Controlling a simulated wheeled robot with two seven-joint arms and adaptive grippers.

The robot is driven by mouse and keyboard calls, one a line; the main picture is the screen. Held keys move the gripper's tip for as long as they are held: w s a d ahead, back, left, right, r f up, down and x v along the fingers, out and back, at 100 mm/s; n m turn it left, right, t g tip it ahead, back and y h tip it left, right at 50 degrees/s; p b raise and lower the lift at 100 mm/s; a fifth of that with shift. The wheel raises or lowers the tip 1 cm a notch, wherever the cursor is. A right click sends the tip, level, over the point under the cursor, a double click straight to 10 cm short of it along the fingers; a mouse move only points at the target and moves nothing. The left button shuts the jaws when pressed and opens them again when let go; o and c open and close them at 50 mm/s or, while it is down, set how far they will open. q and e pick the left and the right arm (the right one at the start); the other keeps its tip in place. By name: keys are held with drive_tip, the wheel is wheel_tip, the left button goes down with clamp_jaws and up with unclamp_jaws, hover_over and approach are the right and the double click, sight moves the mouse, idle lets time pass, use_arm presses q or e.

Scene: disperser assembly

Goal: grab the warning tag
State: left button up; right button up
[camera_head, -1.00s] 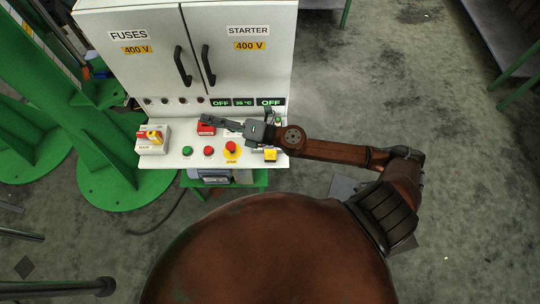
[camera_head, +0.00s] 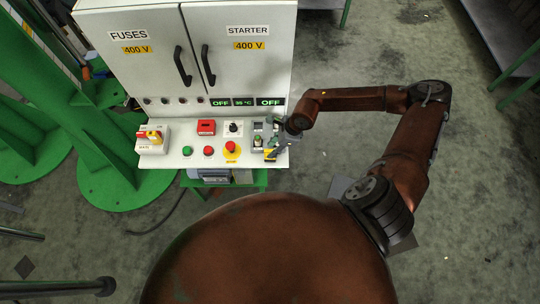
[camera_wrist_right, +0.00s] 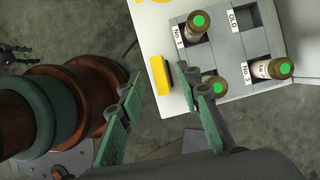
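The likely warning tag is a small yellow block at the front right corner of the white control panel, seen in the head view (camera_head: 269,155). It also shows in the right wrist view (camera_wrist_right: 160,76), where no writing on it can be read. My right gripper (camera_head: 277,150) is at that corner, pointing down beside the block. In the right wrist view my right gripper (camera_wrist_right: 158,80) is open, its green fingers apart. The yellow block shows between the fingertips; I cannot tell whether they touch it. My left gripper is not in view.
A grey fuse holder (camera_wrist_right: 208,50) with several green-topped fuses sits close to the right finger. The panel also carries a yellow-ringed red stop button (camera_head: 231,147), a red box (camera_head: 206,127) and a main switch (camera_head: 152,138). The cabinet (camera_head: 190,55) rises behind.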

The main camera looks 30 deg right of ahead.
sight(271, 150)
drive_tip(key=shift+x, duration=1.55)
drive_tip(key=shift+c, duration=0.3)
clamp_jaws()
